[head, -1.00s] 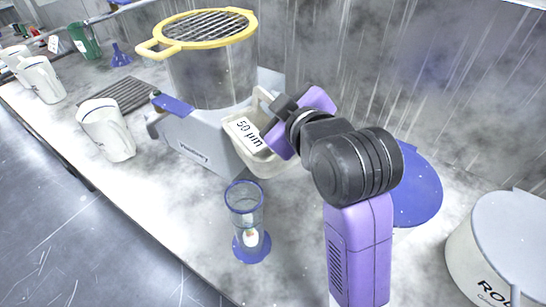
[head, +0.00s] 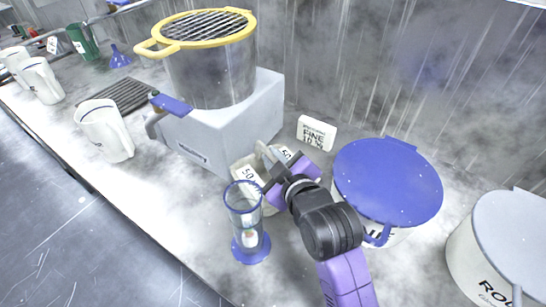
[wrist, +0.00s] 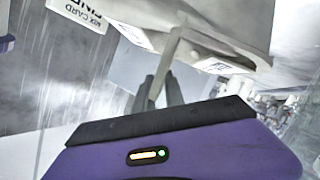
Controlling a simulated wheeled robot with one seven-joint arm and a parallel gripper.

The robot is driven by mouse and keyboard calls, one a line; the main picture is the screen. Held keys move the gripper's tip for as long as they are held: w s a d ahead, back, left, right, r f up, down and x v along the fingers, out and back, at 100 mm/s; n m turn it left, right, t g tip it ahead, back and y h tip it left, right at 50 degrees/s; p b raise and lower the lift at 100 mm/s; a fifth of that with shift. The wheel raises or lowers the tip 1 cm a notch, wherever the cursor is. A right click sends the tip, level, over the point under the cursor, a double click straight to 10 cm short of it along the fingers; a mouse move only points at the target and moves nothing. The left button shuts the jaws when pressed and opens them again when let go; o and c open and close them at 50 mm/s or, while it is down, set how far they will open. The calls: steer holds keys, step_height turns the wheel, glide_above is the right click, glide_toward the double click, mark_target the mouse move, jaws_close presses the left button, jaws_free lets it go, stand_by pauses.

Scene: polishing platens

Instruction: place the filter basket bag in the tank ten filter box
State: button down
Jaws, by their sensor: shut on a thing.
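The filter basket bag (head: 244,167) is off-white with a "50" label and a raised handle. My gripper (head: 279,170) is shut on it, apparently at the handle, in front of the grey box. The wrist view shows the handle between the fingers (wrist: 163,92) and part of the bag's pale body (wrist: 190,22). The clear cylinder hides part of the bag, and I cannot tell if its bottom touches the bench. No label names a tank ten filter box. The grey box (head: 268,105) carries a steel pot (head: 212,78).
A clear cylinder with a blue base (head: 250,245) stands close in front of the bag. A blue-lidded bucket (head: 385,180) and a white bucket (head: 510,235) stand to the right. A white card (head: 317,132) is behind. White jugs (head: 104,130) stand left.

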steer(key=shift+f, duration=0.15)
steer(key=c, duration=1.4)
jaws_free()
